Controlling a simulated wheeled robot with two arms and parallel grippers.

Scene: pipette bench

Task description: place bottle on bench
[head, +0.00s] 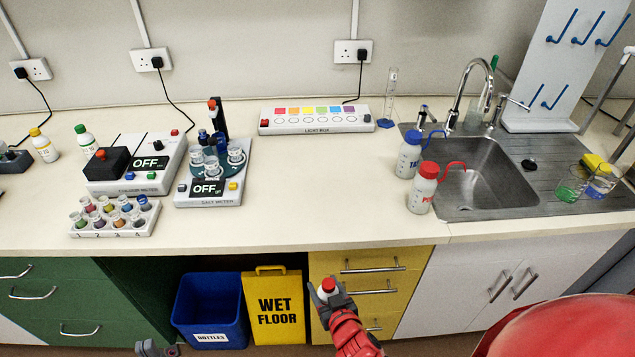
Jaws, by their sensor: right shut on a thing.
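My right gripper (331,298), on the red arm, is shut on a small white bottle with a red cap (328,286). The bottle looks about upright, its lower part hidden by the gripper. They show in front of the yellow drawers, below the bench's front edge in the picture and apart from the worktop. The cream bench (300,205) runs across the view. My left gripper (158,349) shows only partly at the bottom edge, away from the bottle; its jaws are unclear.
The bench front is clear between the salt meter (208,188) and the red and white wash bottle (422,190). A light box (315,122) lies behind. A sink (480,185) is at right. A blue bin (210,310) and wet floor sign (273,308) stand below.

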